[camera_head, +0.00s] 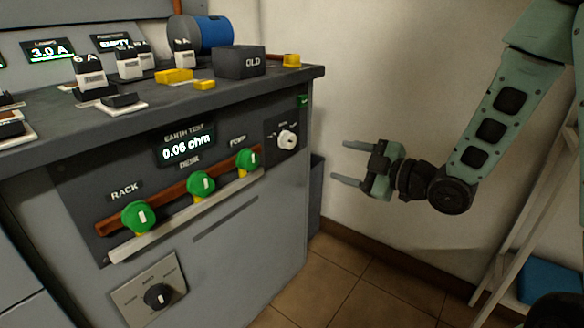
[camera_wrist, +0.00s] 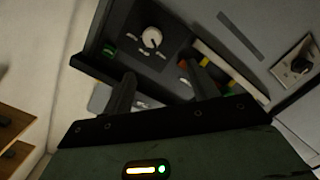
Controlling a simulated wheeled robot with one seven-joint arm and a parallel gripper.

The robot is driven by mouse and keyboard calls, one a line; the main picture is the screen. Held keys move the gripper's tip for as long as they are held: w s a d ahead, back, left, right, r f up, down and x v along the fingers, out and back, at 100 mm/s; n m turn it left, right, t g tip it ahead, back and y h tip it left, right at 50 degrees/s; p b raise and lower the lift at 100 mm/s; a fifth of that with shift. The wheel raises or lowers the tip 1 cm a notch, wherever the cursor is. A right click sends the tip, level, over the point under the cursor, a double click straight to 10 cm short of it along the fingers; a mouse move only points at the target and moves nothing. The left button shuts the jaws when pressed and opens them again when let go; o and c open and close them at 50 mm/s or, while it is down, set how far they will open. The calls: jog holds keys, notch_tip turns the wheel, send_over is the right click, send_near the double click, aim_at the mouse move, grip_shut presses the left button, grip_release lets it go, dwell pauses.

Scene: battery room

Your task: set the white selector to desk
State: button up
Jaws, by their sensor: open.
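The white selector (camera_head: 287,140) is a round white knob on a small dark plate at the right end of the cabinet's front panel. Small labels surround it, too small to read. In the wrist view the white selector (camera_wrist: 151,38) shows beyond my fingertips, near the top centre. My gripper (camera_head: 340,162) is open and empty, to the right of the cabinet and apart from the knob, its fingers pointing left. In the wrist view my gripper (camera_wrist: 160,82) shows its two dark fingers spread apart below the knob.
Green knobs labelled RACK (camera_head: 139,216), DESK (camera_head: 201,184) and PUMP (camera_head: 248,158) sit along a brown bar. A black selector (camera_head: 158,296) is lower on the cabinet. A dark box marked OLD (camera_head: 239,62) stands on the countertop (camera_head: 150,110).

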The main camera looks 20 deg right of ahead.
jog(key=d+f+t+b, duration=0.1)
jog(key=d, duration=0.1)
jog(key=b, duration=0.4)
send_near(292, 142)
jog(key=shift+y, duration=0.3)
jog(key=x, duration=0.8)
jog(key=shift+w+f, duration=0.15)
jog(key=shift+f, duration=0.15)
jog(key=shift+w+a+r, duration=0.15)
jog(key=shift+w+a, duration=0.15)
jog(key=shift+w, duration=0.2)
jog(key=c, duration=1)
